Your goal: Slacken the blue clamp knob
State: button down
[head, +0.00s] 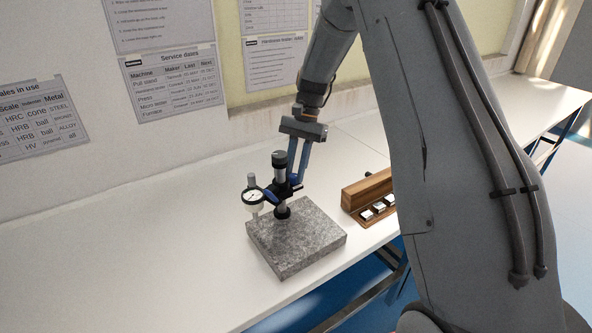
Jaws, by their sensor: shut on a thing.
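A dial gauge stand with a dark column (280,175) stands upright on a grey granite block (310,250). A round white dial gauge (253,198) hangs on its left side. The blue clamp knob (294,181) shows small on the right side of the stand, partly hidden by my fingers. My gripper (297,179) reaches down from above with its blue-grey fingers at the knob and is shut on it. The exact finger contact is too small to see clearly.
A wooden box (367,190) with several small metal blocks sits right of the granite block, partly behind my arm. The white bench (150,260) is clear on the left. Printed charts (172,82) hang on the wall behind.

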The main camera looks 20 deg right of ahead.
jog(key=c, duration=1.5)
grip_release()
jog(key=shift+c, duration=0.2)
jog(key=b+v, duration=0.2)
jog(key=v, duration=0.6)
